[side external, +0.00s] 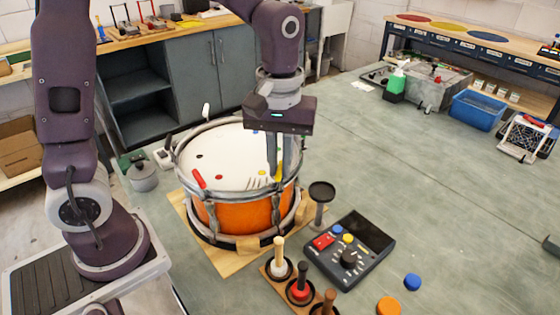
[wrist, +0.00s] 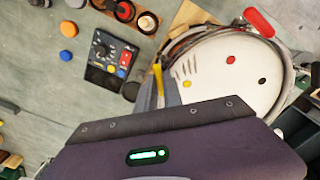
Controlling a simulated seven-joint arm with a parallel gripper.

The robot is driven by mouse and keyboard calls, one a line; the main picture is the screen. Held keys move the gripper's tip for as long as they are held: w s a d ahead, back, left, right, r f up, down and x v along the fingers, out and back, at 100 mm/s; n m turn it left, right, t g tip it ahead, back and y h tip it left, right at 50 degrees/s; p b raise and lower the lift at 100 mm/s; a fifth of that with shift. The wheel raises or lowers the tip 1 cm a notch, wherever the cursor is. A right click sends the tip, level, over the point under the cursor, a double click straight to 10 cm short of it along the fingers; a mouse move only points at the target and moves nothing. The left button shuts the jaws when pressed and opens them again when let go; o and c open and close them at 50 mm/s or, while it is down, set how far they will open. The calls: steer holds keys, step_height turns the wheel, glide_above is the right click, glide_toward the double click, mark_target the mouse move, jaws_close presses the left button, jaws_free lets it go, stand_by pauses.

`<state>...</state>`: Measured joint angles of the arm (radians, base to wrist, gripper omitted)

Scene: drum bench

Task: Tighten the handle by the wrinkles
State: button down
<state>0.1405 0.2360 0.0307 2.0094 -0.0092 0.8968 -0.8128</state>
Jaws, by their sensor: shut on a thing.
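The drum (side external: 235,217) has an orange shell, a metal rim and a white head (side external: 222,150). The wrinkles (side external: 257,183) are a few short dark lines on the head near its front right edge; they also show in the wrist view (wrist: 184,69). The yellow handle (side external: 280,171) stands at the rim right beside the wrinkles, and shows in the wrist view too (wrist: 158,76). My gripper (side external: 275,170) points down and is shut on the yellow handle; its fingers partly hide it. A red handle (side external: 199,179) is at the front left rim and a white handle (side external: 206,110) at the back.
The drum stands on a wooden board (side external: 228,262). In front are a black control box (side external: 349,250), a round black-topped stand (side external: 321,192) and a wooden rack with knobbed pegs (side external: 281,268). A blue cap (side external: 412,282) and an orange cap (side external: 388,305) lie nearby. The bench's right middle is clear.

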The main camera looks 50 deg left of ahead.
mark_target(280, 167)
steer(key=m, duration=0.4)
steer(key=shift+m, duration=1.5)
steer(key=c, duration=1.5)
jaws_free()
step_height(280, 167, up, 7)
steer(key=shift+r, duration=0.1)
steer(key=s+a+t, duration=0.1)
steer(key=s+t, duration=0.1)
steer(key=s, duration=0.3)
steer(key=s+a+r+t, duration=0.1)
steer(key=s, duration=0.4)
steer(key=s+a+m+t, duration=0.1)
steer(key=s+t, duration=0.1)
steer(key=s, duration=0.4)
steer(key=shift+a+r+t, duration=0.15)
steer(key=shift+a+t, duration=0.15)
